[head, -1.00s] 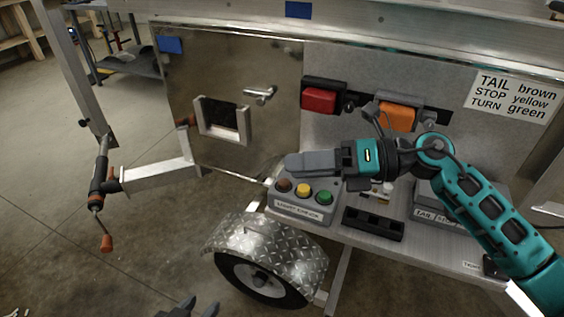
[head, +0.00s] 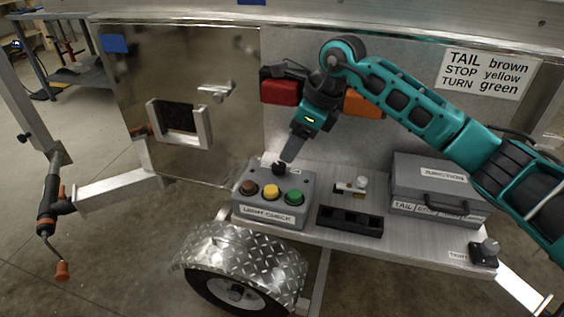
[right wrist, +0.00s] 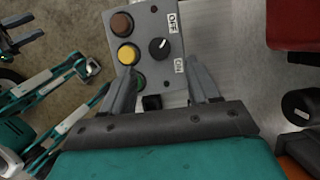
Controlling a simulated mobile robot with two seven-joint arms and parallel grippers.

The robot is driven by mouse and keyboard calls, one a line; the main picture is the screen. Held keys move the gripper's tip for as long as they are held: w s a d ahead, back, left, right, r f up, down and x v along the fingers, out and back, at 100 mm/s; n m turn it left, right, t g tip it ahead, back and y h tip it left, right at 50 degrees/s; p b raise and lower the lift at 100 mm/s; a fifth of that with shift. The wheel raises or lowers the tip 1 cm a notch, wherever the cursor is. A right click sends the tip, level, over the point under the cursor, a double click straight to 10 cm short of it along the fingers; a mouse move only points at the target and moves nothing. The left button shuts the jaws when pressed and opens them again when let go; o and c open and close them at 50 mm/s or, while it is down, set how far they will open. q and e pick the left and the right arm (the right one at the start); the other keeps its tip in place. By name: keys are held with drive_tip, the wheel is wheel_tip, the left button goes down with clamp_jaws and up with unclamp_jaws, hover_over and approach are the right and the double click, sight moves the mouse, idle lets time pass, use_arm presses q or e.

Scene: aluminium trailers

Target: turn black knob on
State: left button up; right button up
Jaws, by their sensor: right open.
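The black knob (head: 279,168) sits on top of the grey light check box (head: 266,213), behind its brown, yellow and green buttons. In the right wrist view the knob (right wrist: 159,48) has a white mark pointing toward the OFF label (right wrist: 173,22); the ON label (right wrist: 178,65) is at the other side. My right gripper (head: 291,151) points down just above the box near the knob. In the right wrist view its open fingers (right wrist: 161,68) are empty, with the knob ahead between their lines, apart from them. My left gripper (right wrist: 22,32) shows at the left of that view, fingers apart.
A black slotted holder (head: 350,220) and a grey junction case (head: 440,180) stand to the right on the metal shelf. Red (head: 280,90) and orange (head: 362,103) lamps are on the panel behind my right gripper. A diamond-plate fender (head: 240,255) is below.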

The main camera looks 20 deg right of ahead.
sight(280, 165)
drive_tip(key=x, duration=0.6)
drive_tip(key=shift+a+b, duration=0.1)
drive_tip(key=shift+b, duration=0.3)
drive_tip(key=c, duration=1)
